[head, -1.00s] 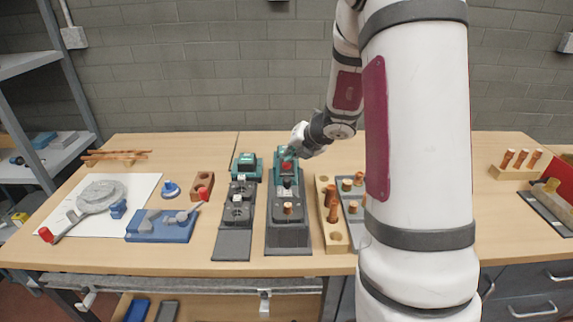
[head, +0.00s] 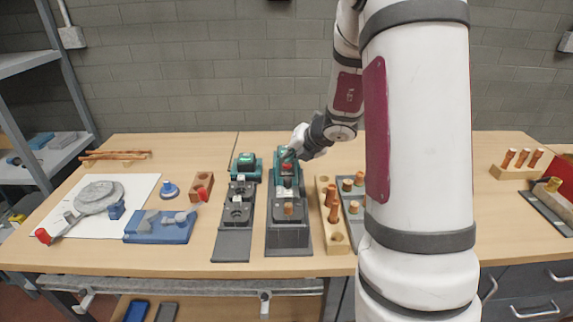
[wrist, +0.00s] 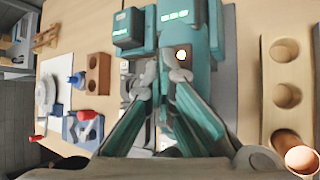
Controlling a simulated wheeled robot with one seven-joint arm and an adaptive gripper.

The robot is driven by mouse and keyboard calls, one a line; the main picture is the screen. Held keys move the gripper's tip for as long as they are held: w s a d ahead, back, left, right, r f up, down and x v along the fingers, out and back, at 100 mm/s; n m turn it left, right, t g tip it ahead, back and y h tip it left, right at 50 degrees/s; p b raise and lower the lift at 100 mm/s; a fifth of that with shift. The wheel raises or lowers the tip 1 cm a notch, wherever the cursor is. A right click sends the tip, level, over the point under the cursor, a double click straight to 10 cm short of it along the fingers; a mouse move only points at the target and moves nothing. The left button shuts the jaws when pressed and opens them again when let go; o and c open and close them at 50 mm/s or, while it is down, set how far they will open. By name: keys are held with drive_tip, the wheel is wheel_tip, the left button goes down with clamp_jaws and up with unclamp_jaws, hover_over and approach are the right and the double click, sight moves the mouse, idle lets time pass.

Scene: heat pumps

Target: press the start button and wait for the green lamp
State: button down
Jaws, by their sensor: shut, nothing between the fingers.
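Two teal machines stand side by side at the back of the bench. The left machine (head: 246,172) and the right machine (head: 289,192) each have a dark base in front. In the wrist view the right machine (wrist: 202,50) carries a lit green display (wrist: 175,16), and a small round pale-yellow spot (wrist: 182,55) sits below it; I cannot tell whether it is a button or a lamp.
A wooden block (head: 333,238) with holes and copper pieces stands right of the machine. A grey tray (head: 354,229) with more pieces lies beyond it. A blue fixture (head: 160,231) and a white sheet (head: 140,184) lie left. The bench is clear at the front left.

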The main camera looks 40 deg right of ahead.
idle(0.4)
drive_tip(key=shift+r+p, duration=0.8)
wheel_tip(320, 180, up, 5)
drive_tip(key=p, duration=0.4)
drive_tip(key=shift+s+p, duration=0.1)
drive_tip(key=shift+p, duration=0.3)
